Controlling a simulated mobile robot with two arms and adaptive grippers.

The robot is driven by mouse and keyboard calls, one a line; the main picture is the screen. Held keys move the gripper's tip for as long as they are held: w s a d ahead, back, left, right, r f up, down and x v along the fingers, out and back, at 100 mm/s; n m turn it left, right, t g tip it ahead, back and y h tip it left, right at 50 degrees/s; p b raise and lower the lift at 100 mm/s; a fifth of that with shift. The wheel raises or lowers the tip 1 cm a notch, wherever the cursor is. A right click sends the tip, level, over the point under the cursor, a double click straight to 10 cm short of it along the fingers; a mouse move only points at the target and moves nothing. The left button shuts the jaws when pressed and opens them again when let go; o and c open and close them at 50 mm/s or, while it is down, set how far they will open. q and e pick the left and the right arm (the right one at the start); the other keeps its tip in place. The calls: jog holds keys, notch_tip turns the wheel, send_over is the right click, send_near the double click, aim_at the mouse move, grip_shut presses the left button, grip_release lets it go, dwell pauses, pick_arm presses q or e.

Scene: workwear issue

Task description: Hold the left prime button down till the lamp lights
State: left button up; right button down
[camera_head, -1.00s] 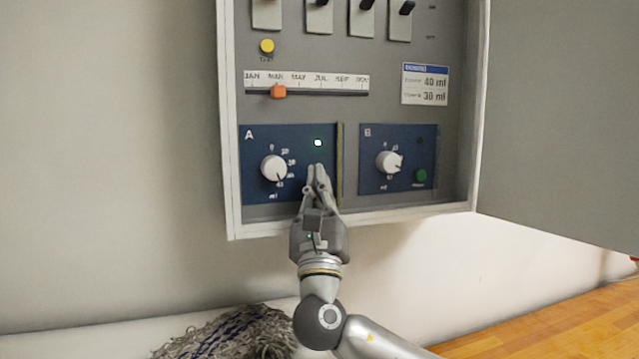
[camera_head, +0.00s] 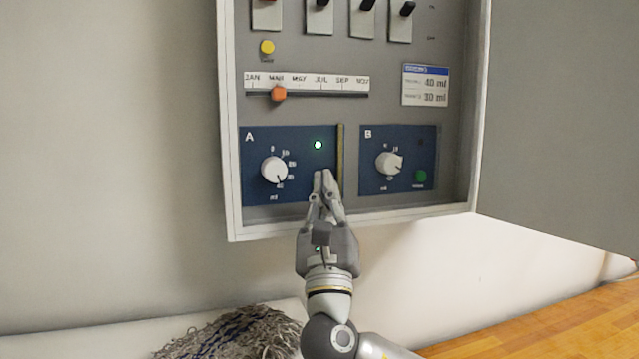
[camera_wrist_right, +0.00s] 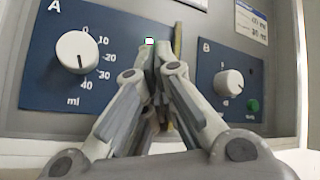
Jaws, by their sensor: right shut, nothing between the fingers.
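Panel A (camera_head: 256,189) is the left blue panel in the open cabinet. Its lamp (camera_head: 318,145) glows green; it also shows at the fingertips in the wrist view (camera_wrist_right: 149,41). My right gripper (camera_head: 322,174) is shut and empty, its tips in front of the panel's lower right part, below the lamp. In the wrist view the closed fingers (camera_wrist_right: 160,58) reach toward the panel. The left prime button is hidden behind the fingers; I cannot tell whether they touch it. My left gripper is not in view.
Panel A's white dial (camera_head: 274,170) is left of the fingers. A thin yellowish divider (camera_head: 341,165) stands just right of them. Panel B (camera_head: 372,146) has a dial (camera_head: 389,163) and a green button (camera_head: 421,176). A grey mop head (camera_head: 235,335) lies below.

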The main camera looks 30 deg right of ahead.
jog(key=s, duration=0.2)
jog(key=shift+s+a, duration=0.35)
jog(key=shift+s, duration=0.05)
